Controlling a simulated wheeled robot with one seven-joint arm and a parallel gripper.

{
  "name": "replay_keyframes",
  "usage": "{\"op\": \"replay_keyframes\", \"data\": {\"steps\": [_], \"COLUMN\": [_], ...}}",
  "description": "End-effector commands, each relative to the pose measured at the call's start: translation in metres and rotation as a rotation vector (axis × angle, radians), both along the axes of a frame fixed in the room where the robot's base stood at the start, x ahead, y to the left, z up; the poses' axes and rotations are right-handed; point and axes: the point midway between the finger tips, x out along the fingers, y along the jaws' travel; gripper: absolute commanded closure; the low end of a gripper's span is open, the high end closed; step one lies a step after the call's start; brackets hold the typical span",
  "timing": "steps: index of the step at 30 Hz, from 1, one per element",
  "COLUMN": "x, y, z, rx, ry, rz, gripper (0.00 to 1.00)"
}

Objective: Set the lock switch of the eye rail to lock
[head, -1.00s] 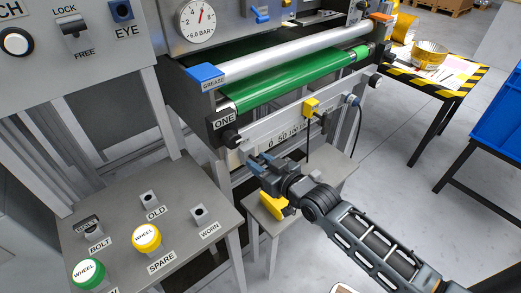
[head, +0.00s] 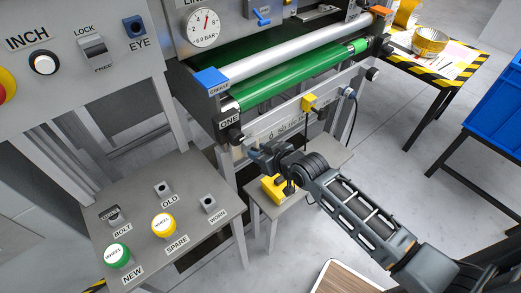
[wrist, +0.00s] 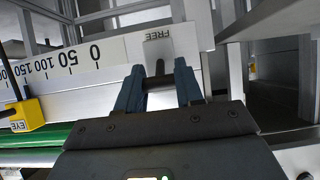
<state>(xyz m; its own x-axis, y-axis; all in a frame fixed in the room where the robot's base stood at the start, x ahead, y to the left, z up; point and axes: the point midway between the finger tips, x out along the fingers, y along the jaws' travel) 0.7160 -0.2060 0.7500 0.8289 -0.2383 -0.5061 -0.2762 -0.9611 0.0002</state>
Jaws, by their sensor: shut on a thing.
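The eye rail (head: 285,122) is a pale bar with a printed scale, running below the green roller; it also shows in the wrist view (wrist: 100,62). A plate (wrist: 180,42) at its end by the zero mark bears the word FREE, upside down in the wrist view. The small dark lever of the lock switch (wrist: 160,68) shows below that word, between my fingers. My gripper (wrist: 159,80) is shut on this lever; in the head view my gripper (head: 248,152) is at the rail's left end and hides the switch. A LOCK word is not visible on the rail.
A yellow eye sensor (head: 309,102) sits on the rail, away from my gripper. A separate LOCK/FREE switch (head: 93,46) is on the grey panel. A small table (head: 330,158) stands below my arm, and a button table (head: 140,205) is at left.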

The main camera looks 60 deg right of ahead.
Motion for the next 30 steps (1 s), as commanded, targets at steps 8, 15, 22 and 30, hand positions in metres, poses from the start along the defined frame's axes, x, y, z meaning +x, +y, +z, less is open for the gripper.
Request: {"op": "replay_keyframes", "data": {"steps": [8, 15, 22, 30], "x": [0.0, 0.0, 0.0, -0.023], "y": [0.0, 0.0, 0.0, 0.005], "z": [0.0, 0.0, 0.0, 0.013], "rx": [0.0, 0.0, 0.0, -0.002], "ry": [0.0, -0.001, -0.001, 0.001], "rz": [0.0, 0.0, 0.0, -0.001], "gripper": [0.63, 0.4, 0.38, 0.38]}}
